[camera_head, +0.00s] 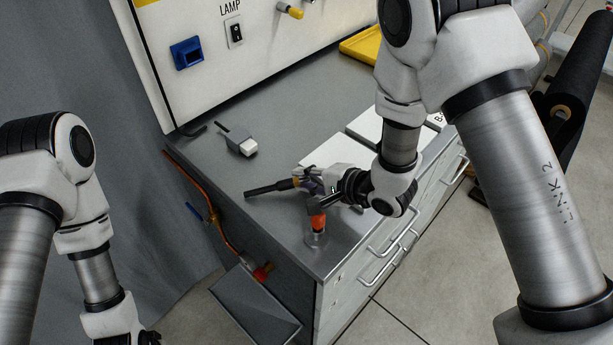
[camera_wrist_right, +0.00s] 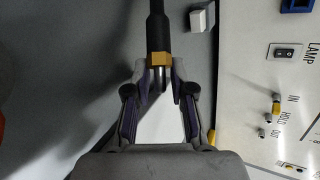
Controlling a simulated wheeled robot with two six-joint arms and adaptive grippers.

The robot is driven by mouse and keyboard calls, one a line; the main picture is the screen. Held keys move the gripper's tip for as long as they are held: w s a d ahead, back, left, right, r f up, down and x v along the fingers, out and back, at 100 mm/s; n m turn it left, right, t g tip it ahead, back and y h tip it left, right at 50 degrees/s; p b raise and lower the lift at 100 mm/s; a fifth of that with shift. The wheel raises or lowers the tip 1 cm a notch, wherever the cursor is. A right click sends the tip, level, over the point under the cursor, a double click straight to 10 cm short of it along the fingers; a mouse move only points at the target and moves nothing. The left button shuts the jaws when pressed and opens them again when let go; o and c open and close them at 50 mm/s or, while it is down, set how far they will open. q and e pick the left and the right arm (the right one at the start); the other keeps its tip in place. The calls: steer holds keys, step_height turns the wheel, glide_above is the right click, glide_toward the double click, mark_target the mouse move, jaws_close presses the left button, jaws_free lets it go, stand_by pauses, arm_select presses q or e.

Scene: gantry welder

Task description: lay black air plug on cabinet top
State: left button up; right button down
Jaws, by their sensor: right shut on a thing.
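The black air plug (camera_head: 262,189) is a dark rod with a yellow collar. My right gripper (camera_head: 309,182) is shut on it near the collar, over the front left part of the cabinet top (camera_head: 281,127). I cannot tell whether the plug touches the top. My left gripper (camera_head: 148,338) is at the bottom left edge, mostly cut off, and its jaws do not show clearly.
An orange fitting (camera_head: 317,221) stands on the top near the front corner. A grey and white block (camera_head: 240,141) lies behind the plug. White plates (camera_head: 380,125) lie to the right, with a yellow tray (camera_head: 360,48) behind. A panel with blue socket (camera_head: 187,53) rises at the back.

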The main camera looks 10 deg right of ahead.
steer(key=shift+s+d, duration=0.15)
steer(key=shift+s, duration=0.05)
steer(key=c, duration=1.3)
jaws_free()
steer(key=shift+f, duration=0.1)
steer(key=shift+c, duration=0.2)
steer(key=shift+o, duration=0.3)
steer(key=shift+w, duration=0.15)
